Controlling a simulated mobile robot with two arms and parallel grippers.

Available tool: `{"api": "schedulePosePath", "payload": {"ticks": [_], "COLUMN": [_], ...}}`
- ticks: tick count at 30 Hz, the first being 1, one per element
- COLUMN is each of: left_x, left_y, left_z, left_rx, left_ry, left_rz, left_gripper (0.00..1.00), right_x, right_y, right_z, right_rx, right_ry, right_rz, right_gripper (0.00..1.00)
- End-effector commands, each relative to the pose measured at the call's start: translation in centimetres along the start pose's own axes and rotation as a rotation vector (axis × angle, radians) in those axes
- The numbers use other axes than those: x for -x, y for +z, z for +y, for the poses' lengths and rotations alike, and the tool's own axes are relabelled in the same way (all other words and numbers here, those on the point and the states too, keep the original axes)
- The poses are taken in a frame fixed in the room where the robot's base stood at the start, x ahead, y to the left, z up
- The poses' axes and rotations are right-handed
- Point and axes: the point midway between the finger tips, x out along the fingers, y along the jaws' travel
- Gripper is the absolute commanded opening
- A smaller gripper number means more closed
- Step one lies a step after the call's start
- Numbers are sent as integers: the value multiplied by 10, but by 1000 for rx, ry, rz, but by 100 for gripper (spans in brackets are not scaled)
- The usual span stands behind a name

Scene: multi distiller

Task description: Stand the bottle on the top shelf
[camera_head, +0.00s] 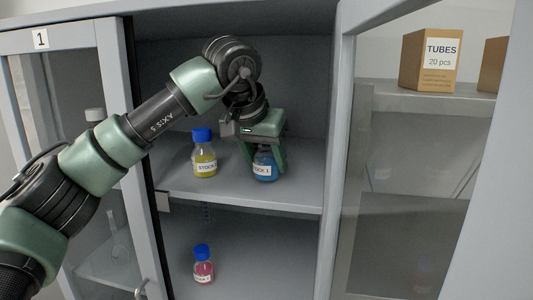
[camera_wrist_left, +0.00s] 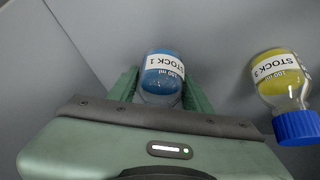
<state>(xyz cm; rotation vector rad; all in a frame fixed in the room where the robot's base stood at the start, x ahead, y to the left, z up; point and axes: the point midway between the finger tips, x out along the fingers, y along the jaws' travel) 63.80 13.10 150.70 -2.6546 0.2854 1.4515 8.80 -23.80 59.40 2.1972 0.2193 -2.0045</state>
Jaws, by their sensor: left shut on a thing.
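My left gripper (camera_head: 265,160) reaches into the open cabinet and is shut on a bottle with blue liquid labelled STOCK 1 (camera_head: 265,172). That bottle is upright at the upper shelf (camera_head: 290,197); whether its base touches the shelf I cannot tell for sure. In the left wrist view, the blue bottle (camera_wrist_left: 163,78) sits between the two green fingers (camera_wrist_left: 160,92). A bottle with yellow liquid and a blue cap (camera_head: 205,160) stands to its left on the same shelf. A bottle with pink liquid and a blue cap (camera_head: 203,268) stands on the lower shelf. My right gripper is not in view.
The left glass door (camera_head: 62,40) carries a label 1, with glassware behind it. The cabinet's right upright (camera_head: 335,170) is close to the gripper. A TUBES box (camera_head: 428,62) stands on a shelf at the right. Free room lies at the front of the upper shelf.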

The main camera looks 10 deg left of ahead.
Motion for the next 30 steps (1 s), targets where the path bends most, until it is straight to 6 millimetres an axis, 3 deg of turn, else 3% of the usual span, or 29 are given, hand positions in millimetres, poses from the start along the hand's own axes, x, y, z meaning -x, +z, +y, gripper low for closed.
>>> {"api": "schedulePosePath", "payload": {"ticks": [12,13,15,25,30], "left_x": [-5,-6,-6,-4,10], "left_y": [4,4,4,3,3], "left_z": [0,0,0,0,0], "left_rx": [0,0,0,1,1], "left_ry": [0,0,0,0,-1], "left_rz": [2,1,1,1,5], "left_gripper": [0,52,71,71,71], "right_x": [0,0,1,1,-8], "right_y": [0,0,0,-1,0], "right_z": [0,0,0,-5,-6], "right_rx": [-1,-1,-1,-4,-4], "right_ry": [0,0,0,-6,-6], "right_rz": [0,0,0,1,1], "right_gripper": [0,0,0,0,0]}}
